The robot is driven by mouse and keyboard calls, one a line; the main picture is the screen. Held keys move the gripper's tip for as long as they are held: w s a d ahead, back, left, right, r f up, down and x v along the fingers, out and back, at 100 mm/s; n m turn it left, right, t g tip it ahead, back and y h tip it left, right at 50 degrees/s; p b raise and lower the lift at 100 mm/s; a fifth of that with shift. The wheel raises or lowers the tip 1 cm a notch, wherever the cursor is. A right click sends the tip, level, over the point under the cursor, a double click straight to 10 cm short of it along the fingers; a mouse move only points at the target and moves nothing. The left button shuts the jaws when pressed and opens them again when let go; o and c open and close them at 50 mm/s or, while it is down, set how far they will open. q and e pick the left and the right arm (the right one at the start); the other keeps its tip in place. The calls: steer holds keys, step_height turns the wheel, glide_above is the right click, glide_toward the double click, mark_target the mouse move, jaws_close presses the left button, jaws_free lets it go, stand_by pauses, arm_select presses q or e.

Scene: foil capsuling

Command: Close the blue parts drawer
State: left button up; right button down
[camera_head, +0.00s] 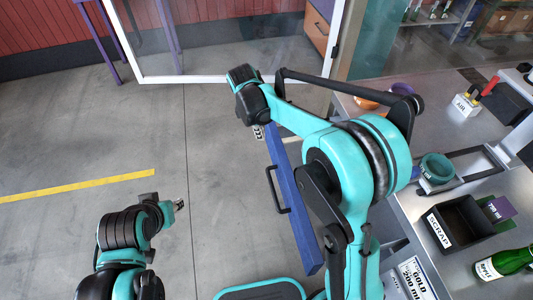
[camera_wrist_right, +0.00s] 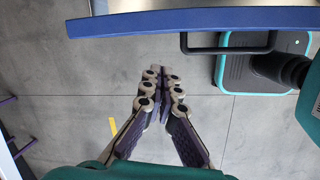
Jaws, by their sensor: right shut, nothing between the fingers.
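The blue drawer front (camera_head: 290,200) runs as a long slanted panel left of the workbench, with a black bar handle (camera_head: 275,190) on its outer face. My right arm hides much of the drawer behind it, so how far it stands out is hard to judge. My right gripper (camera_head: 258,132) is near the panel's far end, on the handle side. In the right wrist view its fingers (camera_wrist_right: 160,75) are shut and empty over the floor. There the blue front (camera_wrist_right: 180,22) and handle (camera_wrist_right: 228,49) lie above the fingertips, apart from them. My left gripper (camera_head: 179,205) is over open floor; its jaw state is unclear.
The workbench holds a black SCRAP bin (camera_head: 465,222), a green bottle (camera_head: 505,263), a teal ring-shaped part (camera_head: 437,168) and a white labelled box (camera_head: 466,104). A white-framed clear panel (camera_head: 230,78) stands at the back. Floor left of the drawer is clear.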

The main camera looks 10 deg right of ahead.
step_height(320, 180, down, 5)
steer(key=w+a+n+g, duration=0.1)
steer(key=w+a+n, duration=0.2)
steer(key=d+f+b, duration=0.4)
steer(key=d+f, duration=0.2)
steer(key=f, duration=0.4)
steer(key=shift+w+d+f+h+b, duration=0.2)
steer(key=shift+h+b, duration=0.1)
steer(key=shift+h, duration=0.1)
steer(key=shift+d, duration=0.1)
steer(key=d, duration=1.7)
steer(key=w+d, duration=0.1)
steer(key=d, duration=0.8)
steer(key=shift+p, duration=0.4)
